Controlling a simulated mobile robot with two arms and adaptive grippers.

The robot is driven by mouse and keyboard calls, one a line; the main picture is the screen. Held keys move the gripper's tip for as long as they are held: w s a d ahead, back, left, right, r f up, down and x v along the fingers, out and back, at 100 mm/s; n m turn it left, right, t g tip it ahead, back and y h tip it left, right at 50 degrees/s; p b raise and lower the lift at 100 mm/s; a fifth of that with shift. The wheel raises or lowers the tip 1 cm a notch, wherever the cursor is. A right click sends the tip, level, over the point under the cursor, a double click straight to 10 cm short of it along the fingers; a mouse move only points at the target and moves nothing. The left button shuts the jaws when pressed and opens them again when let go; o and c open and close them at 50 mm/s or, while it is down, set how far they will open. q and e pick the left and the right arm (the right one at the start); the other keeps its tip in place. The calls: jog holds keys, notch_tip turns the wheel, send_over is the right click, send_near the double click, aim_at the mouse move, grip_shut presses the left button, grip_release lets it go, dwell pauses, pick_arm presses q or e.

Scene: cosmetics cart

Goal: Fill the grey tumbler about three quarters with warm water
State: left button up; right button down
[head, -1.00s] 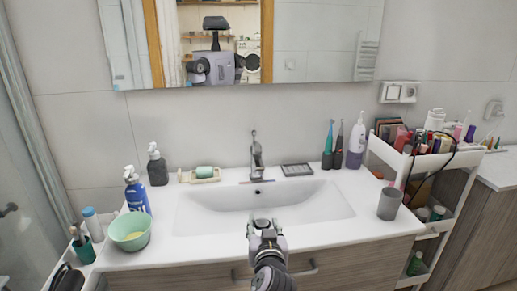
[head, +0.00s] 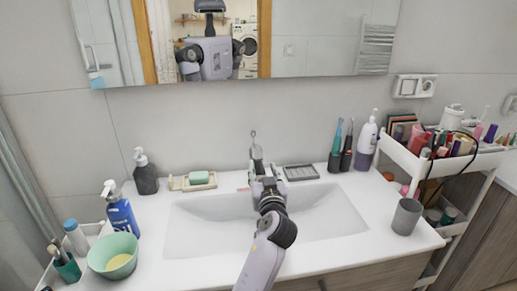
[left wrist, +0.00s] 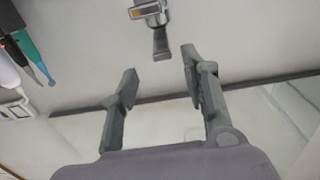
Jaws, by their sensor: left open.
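The grey tumbler (head: 406,217) stands upright on the right end of the white counter, beside the sink (head: 325,208). The tap (head: 256,150) rises behind the basin at its middle; I cannot make out any water running from it. My left gripper (head: 267,180) is over the back of the basin, just in front of the tap, and partly hides its lower part. In the left wrist view my left gripper (left wrist: 160,82) is open and empty, its fingers spread, with the tap (left wrist: 155,30) ahead, apart from them. My right gripper does not show.
A soap dish (head: 192,183), a dark pump bottle (head: 145,175), a blue bottle (head: 121,215) and a green bowl (head: 112,256) are on the left. Toothbrushes (head: 340,155) and a lilac bottle (head: 366,142) stand at the back right. A crowded white cart (head: 400,157) flanks the counter.

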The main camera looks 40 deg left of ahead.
aim_at(256, 146)
pick_arm(q)
jog(key=p+x, duration=0.1)
jog(key=x, duration=1)
jog(key=shift+s+f+p, duration=0.1)
jog(key=shift+f+p, duration=0.05)
jog(key=shift+p, duration=0.25)
jog(key=shift+w+a, duration=0.25)
jog(key=shift+a, duration=0.05)
grip_shut()
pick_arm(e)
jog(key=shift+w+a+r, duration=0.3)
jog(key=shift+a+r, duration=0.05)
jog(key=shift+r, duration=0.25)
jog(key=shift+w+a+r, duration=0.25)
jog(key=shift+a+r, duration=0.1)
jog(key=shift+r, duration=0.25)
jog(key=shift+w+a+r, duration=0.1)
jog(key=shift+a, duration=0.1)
